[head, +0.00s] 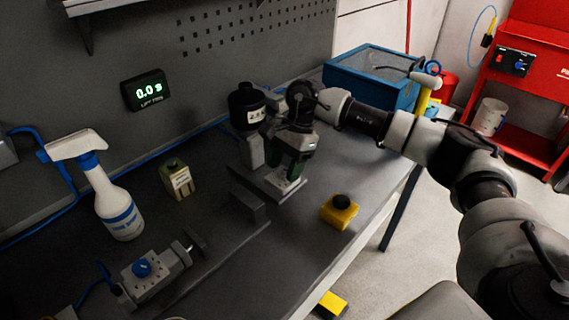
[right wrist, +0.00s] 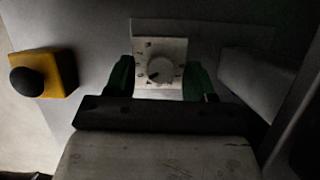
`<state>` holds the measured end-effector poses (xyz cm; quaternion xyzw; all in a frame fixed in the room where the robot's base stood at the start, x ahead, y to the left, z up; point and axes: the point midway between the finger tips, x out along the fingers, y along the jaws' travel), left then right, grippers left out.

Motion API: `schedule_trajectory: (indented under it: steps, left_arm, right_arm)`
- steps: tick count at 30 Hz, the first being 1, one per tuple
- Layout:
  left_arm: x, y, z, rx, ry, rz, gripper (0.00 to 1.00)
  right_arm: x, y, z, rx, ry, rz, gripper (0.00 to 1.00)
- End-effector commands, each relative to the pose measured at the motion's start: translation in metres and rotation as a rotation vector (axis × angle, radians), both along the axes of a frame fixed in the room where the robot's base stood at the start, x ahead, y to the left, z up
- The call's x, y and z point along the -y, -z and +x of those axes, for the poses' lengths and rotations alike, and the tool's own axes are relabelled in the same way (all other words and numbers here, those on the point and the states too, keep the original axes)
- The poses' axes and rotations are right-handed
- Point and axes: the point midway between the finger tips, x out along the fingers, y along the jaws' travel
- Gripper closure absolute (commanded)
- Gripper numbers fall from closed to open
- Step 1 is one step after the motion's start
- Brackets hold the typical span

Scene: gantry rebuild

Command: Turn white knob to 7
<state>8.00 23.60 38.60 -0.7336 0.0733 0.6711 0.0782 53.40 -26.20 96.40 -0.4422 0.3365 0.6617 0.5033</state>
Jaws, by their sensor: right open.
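The white knob (right wrist: 161,69) is round and sits on a pale dial plate (right wrist: 143,50) with dark marks around it, too small to read surely. A dark mark shows on its lower left. In the head view the dial plate (head: 288,184) shows just under my right gripper (head: 287,158), which hides the knob. In the right wrist view the open green fingers of this gripper (right wrist: 158,80) are on either side of the plate, with the knob between them in the picture. I cannot tell whether they touch anything. My left gripper is not in view.
A yellow box with a black button (head: 340,211) stands right of the dial. A black cylinder (head: 247,107) stands behind it. A lit display (head: 147,90) on the wall reads 0.0 and a blurred character. A spray bottle (head: 117,205) and a blue-knobbed block (head: 145,274) are left.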

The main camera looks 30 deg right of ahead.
Motion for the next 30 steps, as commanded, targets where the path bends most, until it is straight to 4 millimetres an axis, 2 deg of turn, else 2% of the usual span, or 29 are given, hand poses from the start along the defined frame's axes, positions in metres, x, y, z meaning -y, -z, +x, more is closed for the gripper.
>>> schedule_trajectory:
  steps: [2, 9, 12, 22, 30]
  left_arm:
    - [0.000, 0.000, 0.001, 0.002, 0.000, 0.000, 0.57]
    - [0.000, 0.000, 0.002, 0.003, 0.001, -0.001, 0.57]
    - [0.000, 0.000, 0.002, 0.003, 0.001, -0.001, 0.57]
    - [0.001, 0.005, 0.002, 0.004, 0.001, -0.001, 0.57]
    - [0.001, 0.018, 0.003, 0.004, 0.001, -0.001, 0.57]
  right_arm:
    - [0.000, 0.000, 0.000, 0.000, 0.000, 0.000, 0.47]
    - [0.000, 0.000, 0.000, 0.000, 0.000, 0.000, 0.84]
    - [0.000, 0.000, 0.000, 0.000, 0.000, 0.000, 0.95]
    - [0.000, 0.001, -0.001, 0.001, 0.058, 0.001, 0.94]
    - [0.000, 0.002, -0.002, 0.002, 0.242, 0.003, 0.94]
